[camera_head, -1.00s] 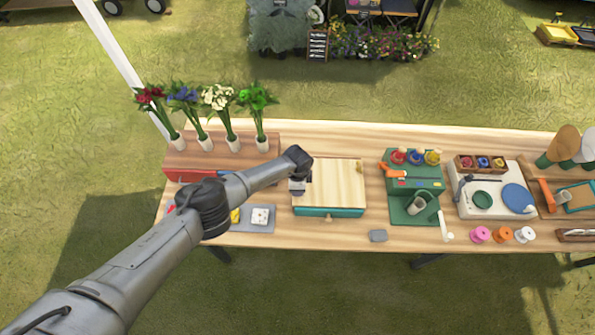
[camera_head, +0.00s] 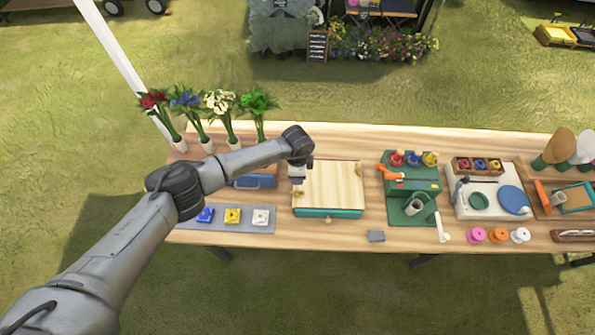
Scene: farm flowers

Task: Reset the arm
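My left arm comes in from the lower left. Its gripper (camera_head: 297,178) points down at the left edge of a wooden-topped box (camera_head: 335,186) with a teal front. The fingers are small and partly hidden by the wrist, so I cannot tell if they are open or shut, or if they touch the box. My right gripper is out of view.
Red, blue, white and green flower bunches stand at the back left. A grey mat (camera_head: 258,227) holds blue, yellow (camera_head: 232,216) and white pieces. A green stand (camera_head: 412,185), a white tray (camera_head: 493,203) and spools (camera_head: 498,235) are to the right.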

